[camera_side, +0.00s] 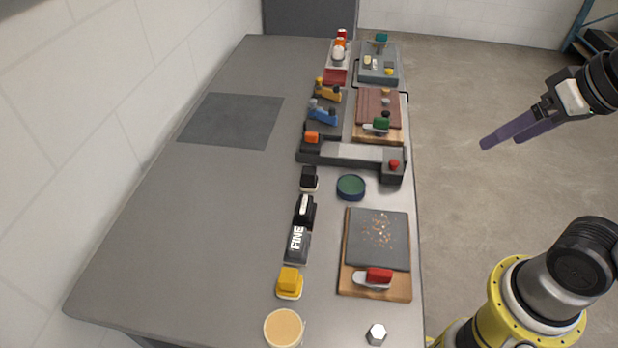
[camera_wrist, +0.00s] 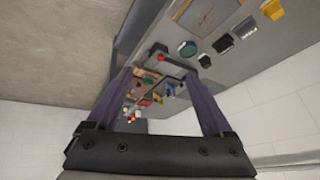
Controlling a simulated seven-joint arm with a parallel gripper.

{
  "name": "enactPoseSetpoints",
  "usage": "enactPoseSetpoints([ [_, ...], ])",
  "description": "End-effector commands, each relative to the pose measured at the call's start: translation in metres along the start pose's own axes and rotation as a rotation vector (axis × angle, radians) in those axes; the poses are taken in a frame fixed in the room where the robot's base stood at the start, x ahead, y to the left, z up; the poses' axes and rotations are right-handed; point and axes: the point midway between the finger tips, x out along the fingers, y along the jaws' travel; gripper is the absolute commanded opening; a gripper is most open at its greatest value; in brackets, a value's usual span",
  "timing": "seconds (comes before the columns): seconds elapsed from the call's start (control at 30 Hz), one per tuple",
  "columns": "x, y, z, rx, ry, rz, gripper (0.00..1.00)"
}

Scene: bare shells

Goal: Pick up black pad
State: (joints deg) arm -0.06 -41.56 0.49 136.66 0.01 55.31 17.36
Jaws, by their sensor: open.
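The black pad (camera_side: 309,178) appears to be the small black block with a pale base on the grey table, left of a round green-topped dish (camera_side: 351,187). It also shows as a small dark block in the wrist view (camera_wrist: 223,43). A second black piece with a white top (camera_side: 305,209) lies just nearer, touching or close to a grey block marked FINE (camera_side: 297,244). My gripper (camera_side: 501,141) is open and empty, its purple fingers apart. It is in the air right of the table, well away from the pad.
A dark station with a red button (camera_side: 394,164) stands behind the dish. A board with a grey slab (camera_side: 378,240) and red-handled tool lies at front right. A yellow block (camera_side: 290,282) is near the front. The table's left side is clear except a flat dark panel (camera_side: 231,120).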

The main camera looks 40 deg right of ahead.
Motion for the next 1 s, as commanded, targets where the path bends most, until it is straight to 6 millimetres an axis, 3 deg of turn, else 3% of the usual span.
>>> enactPoseSetpoints([
  [0.23,-0.007,-0.035,-0.073,0.269,-0.065,0.007,0.85],
  [0.43,0.019,-0.079,-0.133,0.444,-0.155,0.044,0.85],
  [0.57,0.053,-0.111,-0.162,0.523,-0.215,0.083,0.85],
  [0.7,0.101,-0.148,-0.18,0.567,-0.28,0.134,0.85],
  [0.87,0.162,-0.184,-0.18,0.549,-0.351,0.192,0.85],
  [1.0,0.203,-0.203,-0.167,0.506,-0.4,0.232,0.85],
])
